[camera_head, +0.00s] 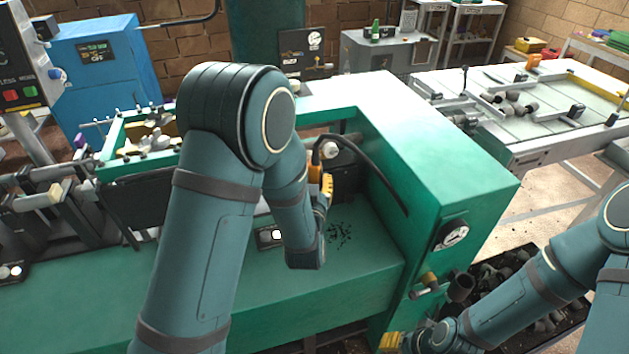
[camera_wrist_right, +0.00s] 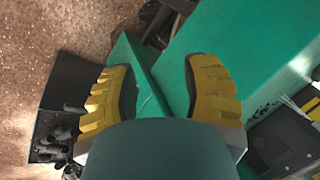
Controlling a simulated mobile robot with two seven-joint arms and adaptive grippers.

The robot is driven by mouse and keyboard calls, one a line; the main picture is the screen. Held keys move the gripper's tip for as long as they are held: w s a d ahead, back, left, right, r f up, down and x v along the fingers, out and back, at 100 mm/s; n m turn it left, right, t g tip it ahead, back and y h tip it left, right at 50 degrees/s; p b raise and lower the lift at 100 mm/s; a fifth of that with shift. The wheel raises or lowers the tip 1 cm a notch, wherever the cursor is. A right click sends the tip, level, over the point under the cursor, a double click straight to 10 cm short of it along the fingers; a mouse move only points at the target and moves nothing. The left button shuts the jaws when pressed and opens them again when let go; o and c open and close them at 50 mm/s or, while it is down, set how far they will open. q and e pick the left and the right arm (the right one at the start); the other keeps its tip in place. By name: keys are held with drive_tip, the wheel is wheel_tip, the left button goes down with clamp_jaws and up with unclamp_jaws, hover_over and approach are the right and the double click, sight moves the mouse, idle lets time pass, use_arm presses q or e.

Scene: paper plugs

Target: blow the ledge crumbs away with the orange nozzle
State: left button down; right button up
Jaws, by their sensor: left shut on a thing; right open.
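Dark crumbs (camera_head: 340,235) lie scattered on the green ledge (camera_head: 365,262) of the machine, below its recess. My left gripper (camera_head: 326,188) shows yellow finger pads just above and left of the crumbs, partly hidden by my left forearm. It is shut on the orange nozzle (camera_head: 314,174), whose black hose loops above it. The nozzle's tip is hidden, so its exact aim cannot be told. My right gripper (camera_head: 392,342) is low at the bottom edge in the head view. The right wrist view shows its yellow fingers (camera_wrist_right: 163,78) spread apart with nothing held between them.
The green machine housing (camera_head: 440,140) rises to the right of the ledge, with a gauge (camera_head: 452,234) and valve fittings on its front. A dark bin of plugs (camera_head: 500,300) stands on the floor at right. A small switch box (camera_head: 270,236) sits on the ledge.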

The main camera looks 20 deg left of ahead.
use_arm(q)
drive_tip(key=w+d+m+h+p, duration=0.4)
drive_tip(key=d+h+p, duration=0.1)
drive_tip(key=h+p, duration=0.2)
drive_tip(key=shift+d+m+p, duration=0.15)
drive_tip(key=shift+m+p, duration=0.15)
drive_tip(key=shift+p, duration=0.2)
